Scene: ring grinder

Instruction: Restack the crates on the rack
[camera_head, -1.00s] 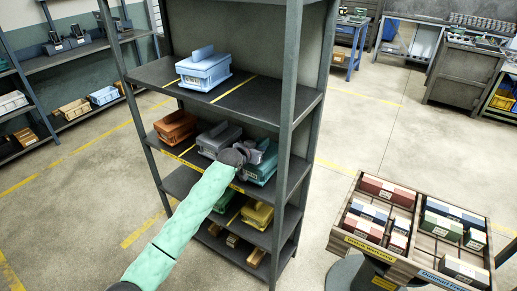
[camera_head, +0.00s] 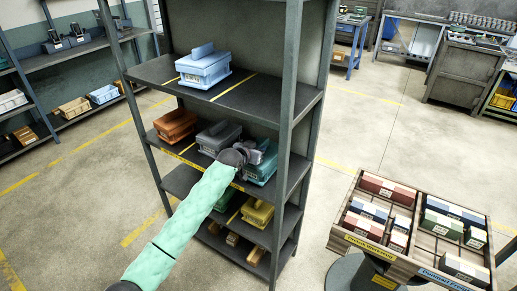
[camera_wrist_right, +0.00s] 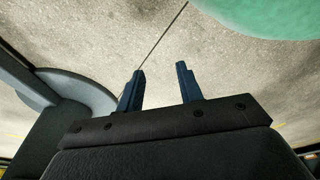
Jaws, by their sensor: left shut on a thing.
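The rack (camera_head: 290,112) stands in the middle of the head view. A light-blue crate (camera_head: 203,70) with a top handle sits on its upper shelf. An orange crate (camera_head: 175,125), a grey crate (camera_head: 217,137) and a teal crate (camera_head: 262,168) sit side by side on the shelf below. A yellow crate (camera_head: 257,214) is on a lower shelf, with a green one (camera_head: 224,199) partly hidden by my arm. My left gripper (camera_head: 252,154) is shut on the teal crate near its top; the fingertips are hard to make out. My right gripper (camera_wrist_right: 161,82) is open and empty above the floor.
A wooden tray (camera_head: 352,243) of small coloured boxes stands at right on a round base. Small boxes (camera_head: 255,256) lie on the rack's lowest shelf. Shelving (camera_head: 90,57) lines the left wall and benches stand at the back. Floor between rack and tray is clear.

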